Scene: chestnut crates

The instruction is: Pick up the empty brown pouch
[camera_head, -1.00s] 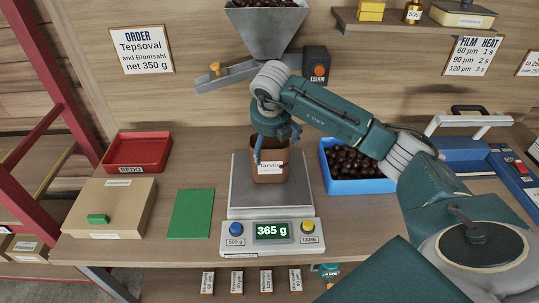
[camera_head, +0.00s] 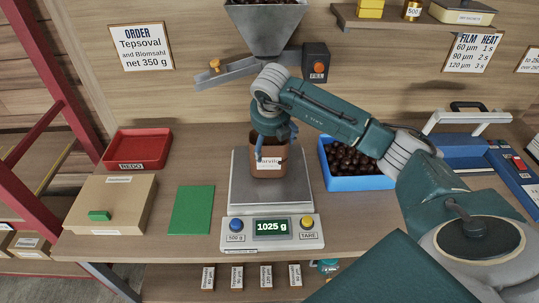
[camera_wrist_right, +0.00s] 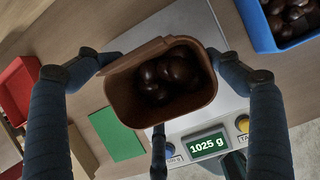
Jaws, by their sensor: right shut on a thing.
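The brown pouch (camera_head: 268,172) stands upright on the steel pan of the scale (camera_head: 243,200). It has a white label on its front. In the right wrist view the pouch (camera_wrist_right: 190,108) is open at the top and is not empty: several dark chestnuts (camera_wrist_right: 165,75) lie in it. My right gripper (camera_head: 272,148) comes down over the pouch, with a finger on each side of its rim, and is shut on it. The right wrist view shows the gripper (camera_wrist_right: 165,60) too. The scale display reads 1025 g. My left gripper is not in view.
A steel hopper (camera_head: 265,32) with a chute hangs above and behind the scale. A blue crate of chestnuts (camera_head: 357,184) stands close to its right. A green mat (camera_head: 191,210), a cardboard box (camera_head: 135,215) and a red tray (camera_head: 137,165) are to the left. The green mat is bare.

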